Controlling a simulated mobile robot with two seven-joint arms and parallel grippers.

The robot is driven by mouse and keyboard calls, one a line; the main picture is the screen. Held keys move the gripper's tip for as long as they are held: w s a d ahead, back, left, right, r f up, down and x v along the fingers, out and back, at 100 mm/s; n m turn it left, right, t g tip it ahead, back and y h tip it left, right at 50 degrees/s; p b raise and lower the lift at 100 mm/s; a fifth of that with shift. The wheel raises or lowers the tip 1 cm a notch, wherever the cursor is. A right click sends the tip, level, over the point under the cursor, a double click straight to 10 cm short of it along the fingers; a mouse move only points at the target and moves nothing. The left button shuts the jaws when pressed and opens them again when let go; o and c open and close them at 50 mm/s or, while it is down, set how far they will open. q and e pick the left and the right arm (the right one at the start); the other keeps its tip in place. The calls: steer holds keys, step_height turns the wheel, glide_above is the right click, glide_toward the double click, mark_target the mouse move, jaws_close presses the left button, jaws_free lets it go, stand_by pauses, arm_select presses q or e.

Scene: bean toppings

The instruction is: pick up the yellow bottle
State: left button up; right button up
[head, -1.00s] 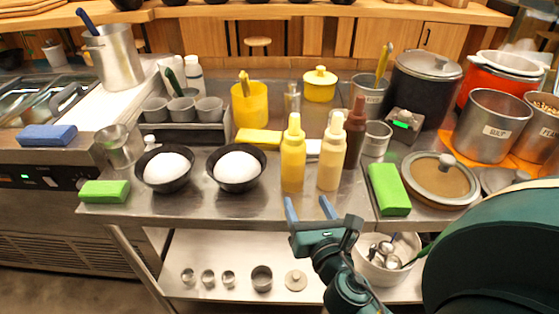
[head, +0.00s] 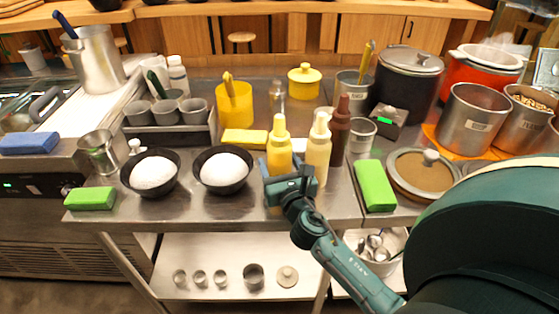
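The yellow bottle (head: 279,150) stands upright on the steel counter in the head view, left of the cream bottle (head: 318,150). My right gripper (head: 282,168) is at the yellow bottle, with a blue finger on either side of its body. The gripper and wrist hide part of the bottle's lower half. Whether the fingers press on the bottle or stand slightly apart from it cannot be told. My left gripper is out of view.
A brown bottle (head: 340,130) stands right behind the cream one. Black bowls with white contents (head: 223,170) sit to the left. A green block (head: 375,185) lies to the right, beside a lidded pan (head: 424,174). A yellow block (head: 244,137) lies behind.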

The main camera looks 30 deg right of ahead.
steer(key=shift+x, duration=0.95)
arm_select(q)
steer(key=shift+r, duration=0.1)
arm_select(e)
steer(key=shift+c, duration=0.2)
steer(key=c, duration=0.4)
steer(key=shift+r, duration=0.1)
steer(key=shift+c, duration=0.2)
steer(key=shift+r+p, duration=0.35)
steer(key=shift+r, duration=0.2)
step_height(320, 180, up, 15)
steer(key=p, duration=0.5)
steer(key=shift+r, duration=0.2)
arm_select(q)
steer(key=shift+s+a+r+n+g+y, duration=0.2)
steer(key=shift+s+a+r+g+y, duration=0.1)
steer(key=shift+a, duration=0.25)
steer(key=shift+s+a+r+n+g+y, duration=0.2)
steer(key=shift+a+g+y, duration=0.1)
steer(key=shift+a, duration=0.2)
arm_select(e)
steer(key=shift+r, duration=0.75)
